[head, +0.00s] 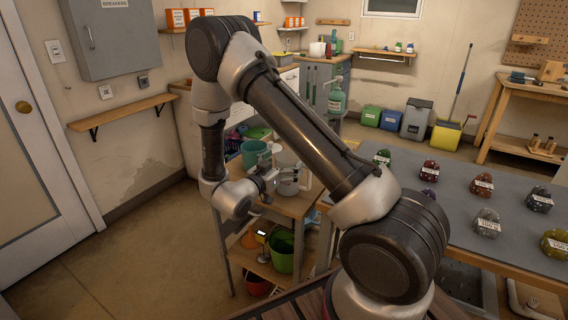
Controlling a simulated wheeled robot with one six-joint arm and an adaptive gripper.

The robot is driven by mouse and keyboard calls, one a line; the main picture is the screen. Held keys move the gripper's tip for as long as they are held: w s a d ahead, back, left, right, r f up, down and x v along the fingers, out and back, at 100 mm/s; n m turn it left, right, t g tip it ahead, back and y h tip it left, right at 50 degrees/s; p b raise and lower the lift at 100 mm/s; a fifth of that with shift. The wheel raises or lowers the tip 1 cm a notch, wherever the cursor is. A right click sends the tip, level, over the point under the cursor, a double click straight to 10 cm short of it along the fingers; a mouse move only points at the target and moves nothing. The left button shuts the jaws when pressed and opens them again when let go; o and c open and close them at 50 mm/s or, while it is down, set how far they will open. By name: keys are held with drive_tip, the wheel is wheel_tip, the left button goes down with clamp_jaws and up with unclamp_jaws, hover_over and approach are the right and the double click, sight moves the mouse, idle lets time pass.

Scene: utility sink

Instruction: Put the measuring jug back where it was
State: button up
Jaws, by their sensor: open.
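My gripper (284,181) is open above the top of a small wooden stand. A pale vessel (287,159), which looks like the measuring jug, stands on that stand right at the fingers. The fingers overlap its lower part in the picture. I cannot tell whether they touch it or are around it. A teal pot (254,152) stands just to the left of the pale vessel, behind my wrist.
The wooden stand (300,207) has a lower shelf with a green bucket (282,252) and other containers. A grey-topped table (450,205) at the right carries several labelled stones. My arm hides part of the middle. The floor at left is clear.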

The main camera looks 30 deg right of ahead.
drive_tip(key=shift+r, duration=0.2)
drive_tip(key=v, duration=1.2)
drive_tip(key=w+r+n+t+y, duration=0.2)
drive_tip(key=w+r+t+y, duration=0.1)
drive_tip(key=w+r+y, duration=0.7)
drive_tip(key=s+a+r+n+g+y, duration=0.1)
drive_tip(key=s+a+r+n+y, duration=0.1)
drive_tip(key=s+r+n+y, duration=0.45)
drive_tip(key=s+d+r+n+g, duration=0.1)
drive_tip(key=s+d, duration=0.3)
drive_tip(key=s, duration=0.5)
drive_tip(key=s+d+r+n+g, duration=0.1)
drive_tip(key=s+d+r+g, duration=0.1)
drive_tip(key=s, duration=0.6)
drive_tip(key=s+d+r+n+g, duration=0.1)
drive_tip(key=s+d+g, duration=0.2)
drive_tip(key=s+d, duration=0.4)
drive_tip(key=s+h, duration=0.1)
drive_tip(key=s, duration=0.1)
drive_tip(key=shift+s+r+g, duration=0.3)
drive_tip(key=shift+s+g, duration=0.05)
drive_tip(key=shift+g, duration=0.05)
